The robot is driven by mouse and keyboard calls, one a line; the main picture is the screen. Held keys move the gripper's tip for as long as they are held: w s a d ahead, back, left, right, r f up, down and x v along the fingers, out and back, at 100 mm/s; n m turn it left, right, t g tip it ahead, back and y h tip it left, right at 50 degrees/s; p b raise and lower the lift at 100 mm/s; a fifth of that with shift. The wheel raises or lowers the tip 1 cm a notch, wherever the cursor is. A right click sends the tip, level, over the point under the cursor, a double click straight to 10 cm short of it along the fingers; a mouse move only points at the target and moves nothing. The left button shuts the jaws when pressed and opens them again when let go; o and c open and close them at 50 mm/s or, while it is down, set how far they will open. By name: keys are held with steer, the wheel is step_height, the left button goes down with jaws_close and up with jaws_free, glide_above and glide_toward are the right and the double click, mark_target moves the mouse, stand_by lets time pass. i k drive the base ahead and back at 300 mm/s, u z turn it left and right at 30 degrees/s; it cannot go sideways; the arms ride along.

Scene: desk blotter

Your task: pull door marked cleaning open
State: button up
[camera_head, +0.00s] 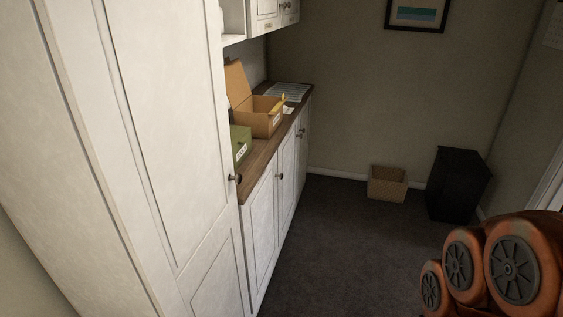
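A tall white cabinet door (165,120) fills the left side, with a dark round knob (236,178) on its right edge. It looks shut. Beyond it, white lower cabinet doors (261,225) with dark knobs (281,176) stand shut under a brown counter. White upper cabinet doors (267,8) show at the top, with small marks on their lower edge too small to read. I cannot make out the word cleaning on any door. My gripper is out of view; only orange links of my arm show at the lower right, apart from the cabinets.
On the counter (262,160) are a green box (240,143), an open cardboard box (262,117) and a white rack (288,91). A woven basket (387,184) and a black bin (458,184) stand by the far wall. The dark carpet (345,245) between is clear.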

mark_target(258, 216)
steer(key=u, duration=0.55)
steer(key=i, duration=1.65)
steer(key=u, duration=0.7)
